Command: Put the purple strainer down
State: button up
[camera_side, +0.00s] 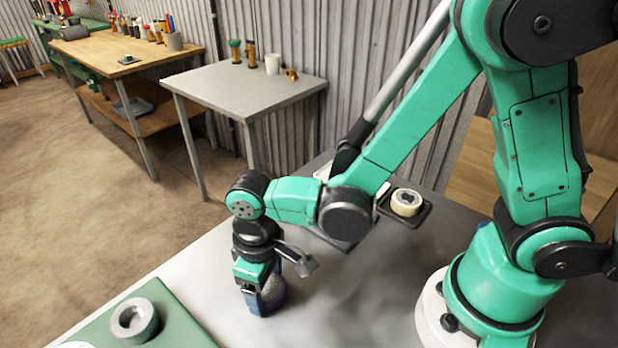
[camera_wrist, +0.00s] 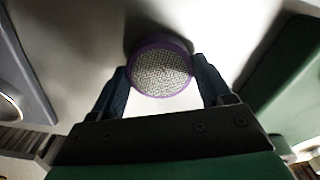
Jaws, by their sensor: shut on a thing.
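The purple strainer (camera_wrist: 161,68) is a round purple ring with a silvery mesh face, seen between my two fingers in the wrist view. My gripper (camera_wrist: 160,82) is shut on it, with a dark finger on each side. In the side view the strainer (camera_side: 273,292) shows partly behind my gripper (camera_side: 262,303), low over the grey table. I cannot tell whether it touches the table top. The far side of the strainer is hidden by the fingers in the side view.
A green board (camera_side: 180,325) with a grey ring (camera_side: 134,320) lies at the front left. A dark tray (camera_side: 424,214) with a cream ring (camera_side: 406,202) sits at the back, near my arm. The grey table top (camera_side: 345,290) right of the gripper is clear.

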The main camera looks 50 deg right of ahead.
notch_tip(320, 180, up, 19)
jog(key=w+d+r+m, duration=0.1)
jog(key=w+d+m, duration=0.3)
jog(key=d, duration=0.5)
jog(key=w+d+r+m, duration=0.2)
jog(key=w+d+m, duration=0.15)
jog(key=d, duration=0.65)
notch_tip(320, 180, down, 15)
jog(key=shift+s+a+f, duration=0.1)
jog(key=shift+f, duration=2.35)
jog(key=shift+f, duration=0.15)
jog(key=o, duration=1.4)
